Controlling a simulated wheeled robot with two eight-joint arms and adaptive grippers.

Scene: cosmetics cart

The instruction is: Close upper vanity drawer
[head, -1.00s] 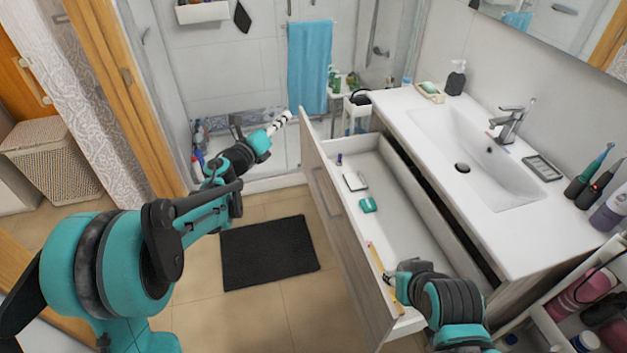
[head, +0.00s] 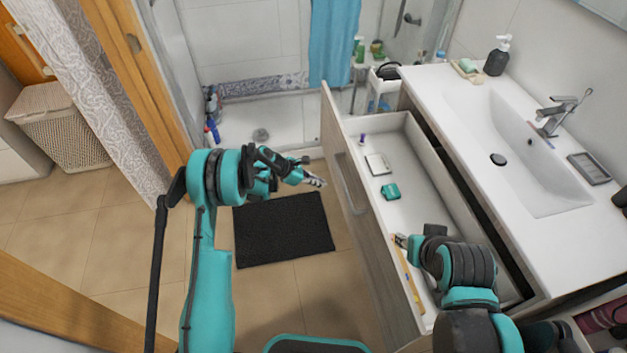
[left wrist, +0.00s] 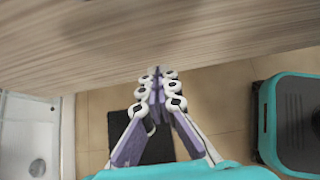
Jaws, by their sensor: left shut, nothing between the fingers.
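The upper vanity drawer (head: 419,207) stands pulled out from under the white sink top, with a wood-grain front (head: 347,171) facing left. My left gripper (head: 318,182) is shut and empty outside the drawer, just left of its front in the head view. In the left wrist view its fingers (left wrist: 156,75) meet at the lower edge of the wood-grain front (left wrist: 150,40); I cannot tell if they touch it. My right gripper (head: 399,240) is over the drawer near the yellow strip (head: 409,279) by the front panel; its jaws are too small to read.
The drawer holds a white box (head: 378,164), a teal item (head: 390,191) and a small purple item (head: 362,139). The sink top (head: 450,110) carries a soap dispenser (head: 497,55) and a tap (head: 556,115). A dark mat (head: 283,229) lies on open floor left of the drawer.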

